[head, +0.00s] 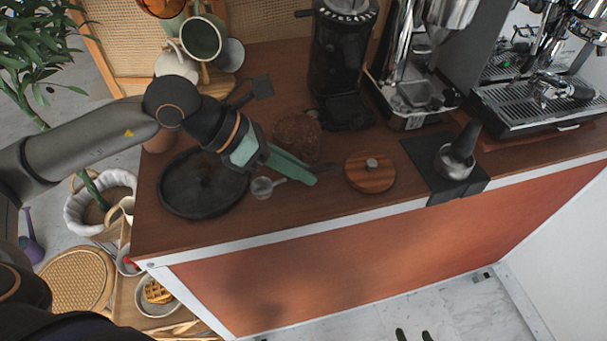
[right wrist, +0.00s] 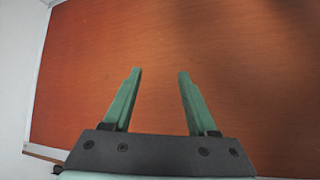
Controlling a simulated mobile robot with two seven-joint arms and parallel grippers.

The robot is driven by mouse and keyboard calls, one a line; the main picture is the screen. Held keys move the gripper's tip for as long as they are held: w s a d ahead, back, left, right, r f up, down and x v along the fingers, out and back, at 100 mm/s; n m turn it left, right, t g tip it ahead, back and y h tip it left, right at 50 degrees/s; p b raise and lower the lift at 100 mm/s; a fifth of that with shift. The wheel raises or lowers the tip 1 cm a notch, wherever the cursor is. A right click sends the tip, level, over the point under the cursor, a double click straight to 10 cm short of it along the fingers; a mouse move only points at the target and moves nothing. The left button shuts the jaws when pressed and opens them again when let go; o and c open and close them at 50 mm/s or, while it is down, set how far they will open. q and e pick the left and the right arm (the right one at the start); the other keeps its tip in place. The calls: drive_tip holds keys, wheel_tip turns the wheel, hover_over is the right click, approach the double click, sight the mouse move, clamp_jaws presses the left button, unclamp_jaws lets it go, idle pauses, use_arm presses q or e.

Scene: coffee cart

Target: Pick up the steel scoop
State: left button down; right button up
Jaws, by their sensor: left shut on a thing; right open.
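The steel scoop has a small round bowl (head: 262,187) at the front left of the brown counter, beside the black round tray. Its thin handle runs right, under the green fingers of my left gripper (head: 306,178), and a dark end shows just past them. My left gripper is shut on the scoop's handle. The fingers hide the middle of the handle, and I cannot tell whether the scoop touches the counter. My right gripper (right wrist: 159,76) is open and empty in the right wrist view, in front of the orange cart panel (right wrist: 200,45).
A black round tray (head: 185,198) lies left of the scoop. A jar with brown contents (head: 297,133) stands behind my left fingers. A wooden lid (head: 370,180) lies to the right. Further right are a dark mat (head: 440,189) with a tamper and coffee machines.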

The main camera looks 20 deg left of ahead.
use_arm(q)
drive_tip(key=s+a+r+b, duration=0.2)
drive_tip(key=s+r+b, duration=0.6)
drive_tip(key=s, duration=0.4)
drive_tip(key=shift+s+b, duration=0.2)
drive_tip(key=shift+b, duration=0.15)
use_arm(e)
drive_tip(key=shift+y, duration=0.3)
drive_tip(key=shift+w+a+f, duration=0.15)
drive_tip(key=shift+a+f, duration=0.2)
drive_tip(key=shift+f, duration=0.55)
drive_tip(key=shift+w+a+f, duration=0.2)
drive_tip(key=shift+a+f, duration=0.1)
drive_tip(key=shift+f, duration=0.65)
drive_tip(key=shift+w+a+f, duration=0.15)
drive_tip(key=shift+a+f, duration=0.2)
drive_tip(key=shift+f, duration=0.55)
use_arm(q)
drive_tip(key=shift+r, duration=0.1)
use_arm(e)
drive_tip(key=shift+n, duration=0.3)
